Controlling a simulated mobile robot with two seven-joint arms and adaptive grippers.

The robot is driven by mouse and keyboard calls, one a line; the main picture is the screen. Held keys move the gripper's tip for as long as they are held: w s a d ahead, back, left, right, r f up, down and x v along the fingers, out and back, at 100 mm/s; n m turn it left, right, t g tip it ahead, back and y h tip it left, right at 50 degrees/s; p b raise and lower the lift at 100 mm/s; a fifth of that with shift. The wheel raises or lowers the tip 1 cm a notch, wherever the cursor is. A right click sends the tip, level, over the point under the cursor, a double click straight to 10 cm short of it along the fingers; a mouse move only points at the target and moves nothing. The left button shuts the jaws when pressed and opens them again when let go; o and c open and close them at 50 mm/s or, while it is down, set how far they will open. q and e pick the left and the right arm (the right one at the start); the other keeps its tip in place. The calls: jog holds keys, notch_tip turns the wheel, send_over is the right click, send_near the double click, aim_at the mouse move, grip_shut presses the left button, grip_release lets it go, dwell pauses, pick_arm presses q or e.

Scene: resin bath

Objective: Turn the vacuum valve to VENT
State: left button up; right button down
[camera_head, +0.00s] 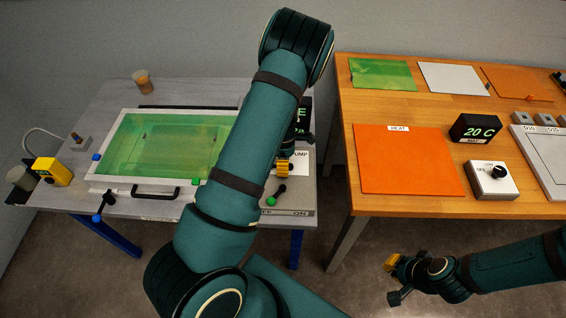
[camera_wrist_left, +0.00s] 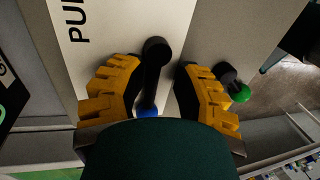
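In the left wrist view a black lever with a blue tip (camera_wrist_left: 152,75) stands between the yellow fingers of my left gripper (camera_wrist_left: 158,88). The gripper is open, with gaps on both sides of the lever. A second black lever with a green tip (camera_wrist_left: 236,86) lies just right of the right finger; in the head view it is at the grey table's front edge (camera_head: 275,196). My left gripper (camera_head: 284,166) is near the PUMP plate (camera_head: 302,158) there, partly hidden by my arm. I cannot read VENT on any label. My right gripper (camera_head: 391,278) hangs low, away from the tables.
The grey table (camera_head: 235,97) holds a green resin bath in a white frame (camera_head: 118,181). A black display (camera_head: 303,118) stands behind the PUMP plate. The wooden table (camera_head: 400,118), with an orange HEAT mat (camera_head: 405,160), is to the right, across a gap.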

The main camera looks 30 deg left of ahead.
pick_arm(q)
jog(key=shift+w+a+r, duration=0.1)
jog(key=shift+w+a, duration=0.05)
jog(key=shift+w, duration=0.1)
jog(key=shift+w+r, duration=0.15)
jog(key=shift+r, duration=0.45)
jog(key=v, duration=1)
jog(key=shift+r, duration=0.4)
jog(key=shift+a, duration=0.15)
